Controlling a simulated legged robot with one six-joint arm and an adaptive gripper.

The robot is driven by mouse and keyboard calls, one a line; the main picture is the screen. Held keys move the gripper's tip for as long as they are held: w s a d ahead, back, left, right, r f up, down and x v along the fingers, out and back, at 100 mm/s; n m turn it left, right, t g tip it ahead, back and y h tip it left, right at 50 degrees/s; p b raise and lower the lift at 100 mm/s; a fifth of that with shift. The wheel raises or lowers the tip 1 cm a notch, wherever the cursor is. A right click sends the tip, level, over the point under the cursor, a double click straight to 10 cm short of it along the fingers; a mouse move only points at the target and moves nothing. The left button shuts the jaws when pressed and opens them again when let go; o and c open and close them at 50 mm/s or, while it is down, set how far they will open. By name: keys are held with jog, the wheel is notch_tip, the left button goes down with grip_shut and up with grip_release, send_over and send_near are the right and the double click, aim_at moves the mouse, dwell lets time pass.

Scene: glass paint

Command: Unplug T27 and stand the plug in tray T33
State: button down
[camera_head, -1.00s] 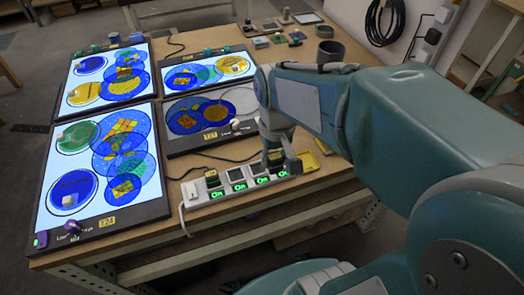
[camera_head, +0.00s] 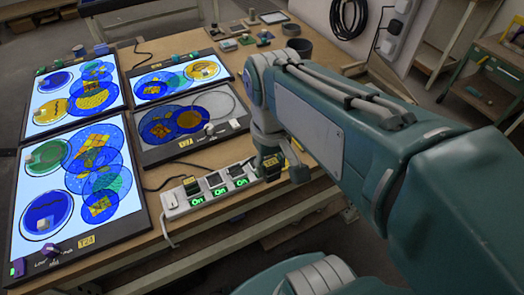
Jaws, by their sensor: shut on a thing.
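The T27 panel (camera_head: 190,122) is a dark-framed light panel with blue and yellow glass discs. Its face is grey, while the other panels glow. The white power strip (camera_head: 205,191) lies in front of it with green "On" lights. My gripper (camera_head: 274,169) points down at the strip's right end, shut on a dark plug with a yellow tag (camera_head: 270,161). The tag is too small to read, and whether the plug touches the surface is unclear. Tray T33 is mostly or wholly hidden behind my gripper.
Lit glass panels stand left, including T24 (camera_head: 88,178), with another (camera_head: 180,77) behind. Dark cords cross the bench. A dark cup (camera_head: 299,47) and small items stand at the back. The bench's front edge is close to the strip.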

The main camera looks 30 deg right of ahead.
jog(key=shift+r, duration=1.45)
jog(key=w+d+f, duration=0.7)
jog(key=w+f, duration=0.1)
jog(key=f, duration=0.1)
jog(key=w+d+f, duration=0.4)
jog(key=f, duration=0.1)
jog(key=shift+w+d+f, duration=0.15)
jog(key=shift+w+d, duration=0.15)
jog(key=shift+w, duration=0.05)
jog(key=shift+f, duration=2.2)
jog(key=shift+s+f, duration=0.1)
jog(key=shift+f, duration=0.4)
jog(key=shift+c, duration=1)
grip_release()
